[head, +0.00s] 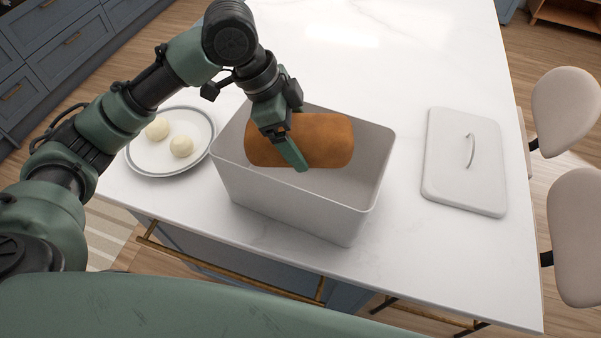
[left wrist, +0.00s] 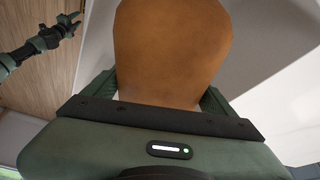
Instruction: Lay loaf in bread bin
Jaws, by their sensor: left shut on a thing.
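The loaf (head: 325,142) is brown and rounded, lying lengthwise across the mouth of the open grey-white bread bin (head: 290,205) in the head view. My left gripper (head: 296,150) comes down from above and is shut on the loaf near its middle. The loaf fills the upper middle of the left wrist view (left wrist: 172,50), between the fingers. I cannot tell whether the loaf touches the bin floor. My right gripper (left wrist: 70,24) shows small at the upper left of the left wrist view, empty, its fingers apart; it is outside the head view.
A pale lid with a handle (head: 463,165) lies on the white counter (head: 400,65) right of the bin. A plate (head: 147,167) with two pale round pieces stands left of the bin, close to it. Two stools (head: 567,110) stand at the right edge. The counter behind the bin is clear.

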